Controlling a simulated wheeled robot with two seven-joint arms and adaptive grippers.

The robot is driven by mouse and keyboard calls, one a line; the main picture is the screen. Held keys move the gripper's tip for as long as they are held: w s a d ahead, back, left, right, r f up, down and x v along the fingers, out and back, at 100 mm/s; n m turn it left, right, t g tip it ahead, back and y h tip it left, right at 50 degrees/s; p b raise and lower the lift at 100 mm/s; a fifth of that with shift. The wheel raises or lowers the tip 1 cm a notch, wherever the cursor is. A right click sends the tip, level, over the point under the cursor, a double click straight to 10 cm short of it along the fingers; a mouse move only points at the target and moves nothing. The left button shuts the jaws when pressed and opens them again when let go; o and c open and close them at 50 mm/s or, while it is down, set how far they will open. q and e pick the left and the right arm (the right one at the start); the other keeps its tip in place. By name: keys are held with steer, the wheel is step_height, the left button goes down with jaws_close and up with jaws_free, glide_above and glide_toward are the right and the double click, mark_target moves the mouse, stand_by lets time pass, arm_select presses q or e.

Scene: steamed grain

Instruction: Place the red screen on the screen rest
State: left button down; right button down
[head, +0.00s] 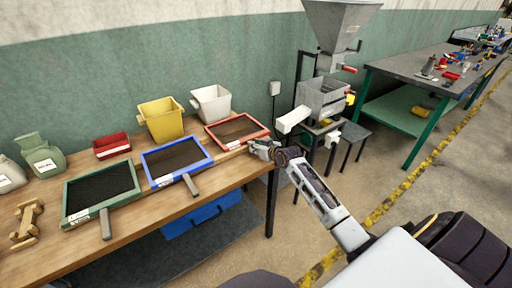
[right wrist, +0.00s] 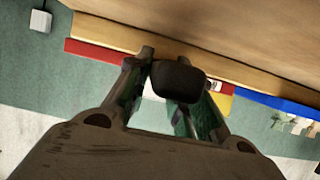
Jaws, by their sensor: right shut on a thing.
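The red screen (head: 212,131), a red frame around a dark mesh, is at the right end of the wooden table, apparently lying on it. My right gripper (head: 262,149) is at its front right edge, shut on its handle. In the right wrist view, the dark handle end (right wrist: 178,80) sits between the fingers, and a red strip (right wrist: 95,53) shows behind them. The far side of the grip is hidden. A small wooden stand (head: 27,220) is at the table's left; I cannot tell whether it is the screen rest. My left gripper is out of view.
A blue screen (head: 147,162) and a green screen (head: 70,215) lie left of the red one. A yellow bucket (head: 160,120), a white bucket (head: 211,105) and a red bin (head: 111,146) stand behind. A hopper machine (head: 325,98) stands right of the table, across a floor gap.

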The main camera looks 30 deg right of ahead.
steer(key=c, duration=1.3)
jaws_free()
steer(key=shift+o, duration=0.2)
steer(key=shift+s, duration=0.1)
steer(key=shift+s+r, duration=0.3)
steer(key=shift+s, duration=0.25)
steer(key=shift+v, duration=1.5)
steer(key=shift+p+v, duration=0.3)
steer(key=shift+v, duration=1.15)
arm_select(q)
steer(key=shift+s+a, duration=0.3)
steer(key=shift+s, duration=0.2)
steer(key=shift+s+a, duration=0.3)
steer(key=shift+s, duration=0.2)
arm_select(e)
steer(key=v, duration=0.4)
steer(key=shift+s+d+r, duration=0.1)
steer(key=shift+s+r, duration=0.05)
steer(key=shift+s, duration=0.15)
